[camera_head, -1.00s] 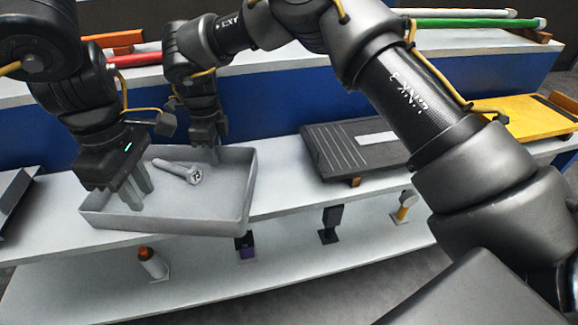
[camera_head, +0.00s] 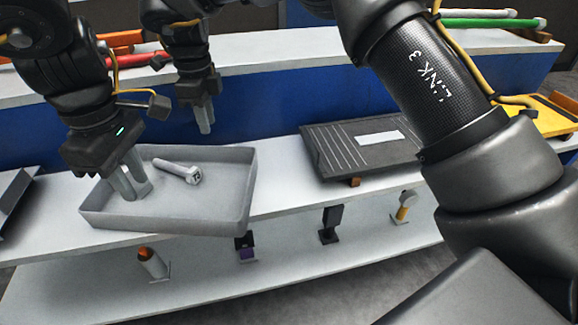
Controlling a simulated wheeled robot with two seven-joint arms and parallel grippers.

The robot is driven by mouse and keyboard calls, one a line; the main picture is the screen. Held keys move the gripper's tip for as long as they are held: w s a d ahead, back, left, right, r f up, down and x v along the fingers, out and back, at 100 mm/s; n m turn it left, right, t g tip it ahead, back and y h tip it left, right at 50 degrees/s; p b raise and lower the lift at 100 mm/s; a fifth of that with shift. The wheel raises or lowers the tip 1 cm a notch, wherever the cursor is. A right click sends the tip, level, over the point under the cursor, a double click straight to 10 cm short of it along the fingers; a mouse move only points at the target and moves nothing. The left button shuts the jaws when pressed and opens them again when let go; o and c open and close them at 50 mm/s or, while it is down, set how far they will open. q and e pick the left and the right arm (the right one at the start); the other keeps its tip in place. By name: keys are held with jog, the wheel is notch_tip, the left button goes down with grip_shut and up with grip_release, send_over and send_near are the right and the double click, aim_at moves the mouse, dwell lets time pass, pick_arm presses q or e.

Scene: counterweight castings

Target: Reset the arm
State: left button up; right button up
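My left gripper (camera_head: 135,188) points down over the left part of the grey tray (camera_head: 240,205). Its two fingers show a gap with nothing between them. My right gripper (camera_head: 206,126) hangs in front of the blue panel, above and behind the tray's back rim. Its fingers look close together from this side, so I cannot tell if they are shut; no object shows in them. My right arm crosses the upper right of the view.
A dark grooved board (camera_head: 330,150) lies on the bench right of the tray. A yellow board (camera_head: 525,117) is at far right. Red and green rods lie on the back shelf. Several small items stand on the lower shelf, including an orange-topped cylinder (camera_head: 152,263).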

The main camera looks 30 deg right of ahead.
jog(key=shift+r, duration=1.1)
